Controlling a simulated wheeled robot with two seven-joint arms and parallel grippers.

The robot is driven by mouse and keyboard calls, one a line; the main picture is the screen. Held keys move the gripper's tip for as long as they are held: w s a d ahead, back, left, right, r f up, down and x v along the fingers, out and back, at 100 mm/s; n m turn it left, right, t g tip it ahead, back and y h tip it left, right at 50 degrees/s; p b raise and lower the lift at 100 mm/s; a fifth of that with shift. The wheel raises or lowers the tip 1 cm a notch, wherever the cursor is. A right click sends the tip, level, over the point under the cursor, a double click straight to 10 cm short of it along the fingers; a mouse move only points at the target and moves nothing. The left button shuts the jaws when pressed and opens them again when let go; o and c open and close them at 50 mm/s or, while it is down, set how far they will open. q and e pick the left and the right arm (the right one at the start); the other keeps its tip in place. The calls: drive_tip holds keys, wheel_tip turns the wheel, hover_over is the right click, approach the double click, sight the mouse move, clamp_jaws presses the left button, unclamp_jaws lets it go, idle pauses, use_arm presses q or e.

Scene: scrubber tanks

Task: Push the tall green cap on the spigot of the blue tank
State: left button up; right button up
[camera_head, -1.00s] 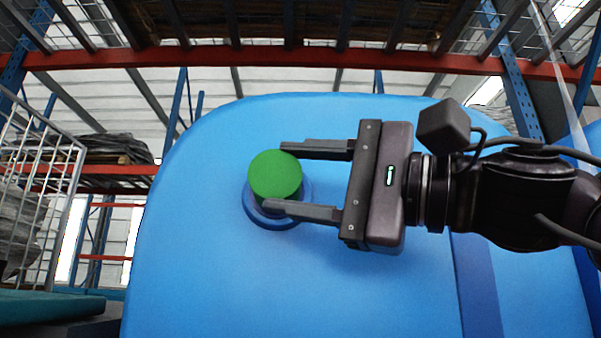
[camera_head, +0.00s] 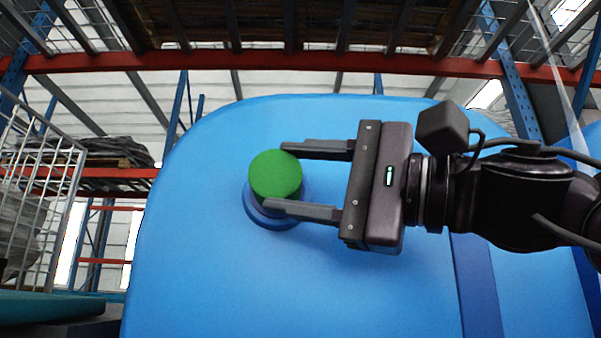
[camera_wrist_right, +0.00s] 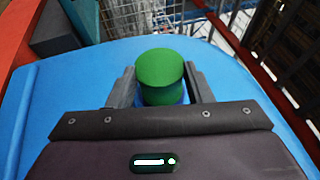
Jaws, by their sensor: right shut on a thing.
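The green cap (camera_head: 275,174) is at the spigot of the blue tank (camera_head: 225,290), over the round blue collar (camera_head: 268,220). My right gripper (camera_head: 279,178) comes in from the right with one finger above and one below the cap, shut on it. In the right wrist view the cap (camera_wrist_right: 162,78) stands between the two fingers (camera_wrist_right: 160,88), with a bit of blue at its base. The spigot itself is hidden by the cap, so I cannot tell how deep the cap sits. My left gripper is not in view.
A wire mesh cage (camera_head: 38,190) stands at the far left, next to a teal surface (camera_head: 50,307). An orange rack beam (camera_head: 270,57) runs across above the tank. The tank face left of and below the cap is clear.

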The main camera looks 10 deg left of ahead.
drive_tip(key=shift+w, duration=0.25)
drive_tip(key=o, duration=0.6)
drive_tip(key=shift+o, duration=1.3)
drive_tip(key=shift+w, duration=0.2)
drive_tip(key=shift+o, duration=1.3)
drive_tip(key=shift+w+a+f, duration=0.15)
drive_tip(key=shift+w+a, duration=0.1)
drive_tip(key=shift+w, duration=0.15)
drive_tip(key=o, duration=0.4)
drive_tip(key=shift+s+d, duration=0.1)
drive_tip(key=shift+s, duration=0.2)
drive_tip(key=shift+c, duration=0.2)
drive_tip(key=shift+s, duration=0.2)
drive_tip(key=shift+w, duration=0.1)
drive_tip(key=shift+w, duration=0.15)
